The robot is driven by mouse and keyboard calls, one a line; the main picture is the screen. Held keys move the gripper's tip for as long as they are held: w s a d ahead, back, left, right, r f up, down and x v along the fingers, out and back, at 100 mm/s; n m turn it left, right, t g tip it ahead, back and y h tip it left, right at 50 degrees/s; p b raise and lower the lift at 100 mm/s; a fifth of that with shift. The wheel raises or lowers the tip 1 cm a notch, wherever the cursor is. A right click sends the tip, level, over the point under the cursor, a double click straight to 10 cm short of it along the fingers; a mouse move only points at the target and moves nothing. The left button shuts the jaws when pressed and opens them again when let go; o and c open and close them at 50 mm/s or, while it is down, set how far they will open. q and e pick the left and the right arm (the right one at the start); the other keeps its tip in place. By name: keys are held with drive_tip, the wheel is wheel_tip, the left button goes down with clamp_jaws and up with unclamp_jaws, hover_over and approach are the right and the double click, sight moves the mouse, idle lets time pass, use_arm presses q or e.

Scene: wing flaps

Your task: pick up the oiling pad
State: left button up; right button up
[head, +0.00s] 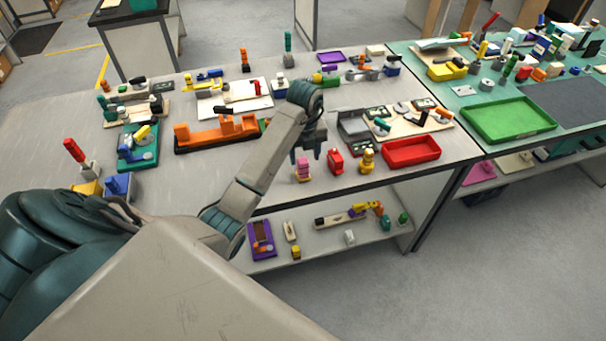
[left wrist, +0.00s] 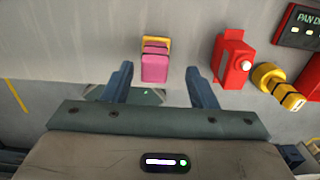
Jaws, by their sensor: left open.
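A small pink block with a yellow back part (head: 303,170), which I take to be the oiling pad, stands near the front edge of the grey bench. It also shows in the left wrist view (left wrist: 155,65), ahead of and between the fingers. My left gripper (head: 308,155) hangs over the bench just above and behind the pad in the head view. Its two fingers (left wrist: 158,85) are spread apart with the pink block between their lines; contact cannot be told. My right gripper is not in view.
A red box (head: 336,161) and a yellow knobbed piece (head: 367,161) stand close to the right of the pad. A red tray (head: 411,152) lies further right. An orange fixture (head: 218,133) is behind left. The bench surface (head: 220,170) left of the pad is clear.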

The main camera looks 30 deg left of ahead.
sight(302, 160)
use_arm(q)
drive_tip(key=shift+s+a+f+b, duration=0.1)
drive_tip(key=shift+s+f+b, duration=0.05)
drive_tip(key=shift+f+b, duration=1.1)
drive_tip(key=shift+s+f+b, duration=0.1)
drive_tip(key=shift+f+b, duration=1)
drive_tip(key=shift+f, duration=0.25)
drive_tip(key=shift+r, duration=0.1)
drive_tip(key=c, duration=1)
drive_tip(key=shift+a+r, duration=0.1)
drive_tip(key=shift+c, duration=0.2)
